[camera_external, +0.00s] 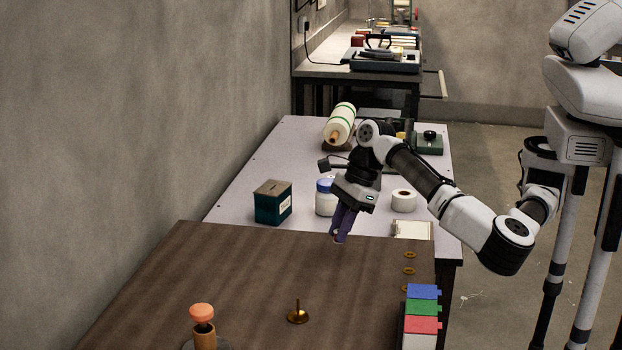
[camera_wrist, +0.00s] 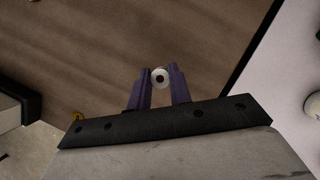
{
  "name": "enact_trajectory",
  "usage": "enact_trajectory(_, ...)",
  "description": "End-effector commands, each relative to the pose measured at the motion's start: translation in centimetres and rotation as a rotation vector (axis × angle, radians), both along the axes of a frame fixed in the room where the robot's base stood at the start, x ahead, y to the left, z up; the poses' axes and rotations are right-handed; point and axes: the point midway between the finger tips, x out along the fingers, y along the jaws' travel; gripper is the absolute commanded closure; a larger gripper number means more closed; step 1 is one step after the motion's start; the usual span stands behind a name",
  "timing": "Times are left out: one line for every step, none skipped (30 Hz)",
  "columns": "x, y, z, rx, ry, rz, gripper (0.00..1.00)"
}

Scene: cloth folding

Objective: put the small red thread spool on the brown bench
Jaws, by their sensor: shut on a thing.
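My gripper (camera_external: 339,238) points down with its purple fingers over the far part of the brown bench (camera_external: 240,275). In the wrist view the fingers (camera_wrist: 160,90) are shut on the small thread spool (camera_wrist: 160,77). Its pale round end with a dark centre faces the camera; its red thread is hardly visible there. In the external view the fingers mostly hide the spool. The brown bench top (camera_wrist: 110,50) fills much of the wrist view beneath the spool. I cannot tell exactly how high the spool is above the bench.
A brass spindle (camera_external: 298,317), an orange-topped stamp (camera_external: 203,325), brass rings (camera_external: 409,270) and coloured boxes (camera_external: 422,308) are on the bench. A green box (camera_external: 273,203), white jar (camera_external: 325,200) and tape roll (camera_external: 404,201) stand on the pale table behind. The bench's middle is clear.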

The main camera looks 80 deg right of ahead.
Motion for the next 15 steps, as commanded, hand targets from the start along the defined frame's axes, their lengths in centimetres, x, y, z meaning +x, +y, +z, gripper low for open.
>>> enact_trajectory(0.0, 0.0, -1.0, 0.001, 0.002, 0.001, 1.00)
enact_trajectory(-0.1, 0.1, -1.5, 0.000, 0.002, 0.002, 1.00)
enact_trajectory(-0.1, 0.1, -2.1, 0.000, 0.002, 0.003, 1.00)
enact_trajectory(0.0, 0.1, -2.5, -0.001, 0.002, 0.002, 1.00)
enact_trajectory(0.0, 0.0, -2.8, -0.001, 0.002, 0.002, 1.00)
enact_trajectory(0.0, 0.0, -2.9, -0.001, 0.000, 0.002, 1.00)
enact_trajectory(0.0, 0.0, -3.0, 0.000, 0.000, 0.001, 1.00)
enact_trajectory(0.0, 0.0, -3.0, 0.000, 0.000, 0.001, 1.00)
enact_trajectory(0.0, 0.0, -2.9, 0.000, 0.000, 0.001, 1.00)
enact_trajectory(0.0, 0.0, -2.9, 0.000, 0.000, 0.001, 1.00)
enact_trajectory(0.0, 0.0, -2.9, 0.000, 0.000, 0.001, 1.00)
enact_trajectory(0.0, 0.0, -2.9, 0.000, 0.000, 0.001, 1.00)
enact_trajectory(0.0, 0.0, -3.0, 0.000, 0.000, 0.001, 1.00)
enact_trajectory(0.0, 0.0, -3.0, -0.001, 0.001, 0.001, 1.00)
enact_trajectory(0.0, 0.0, -3.2, -0.001, 0.001, 0.001, 1.00)
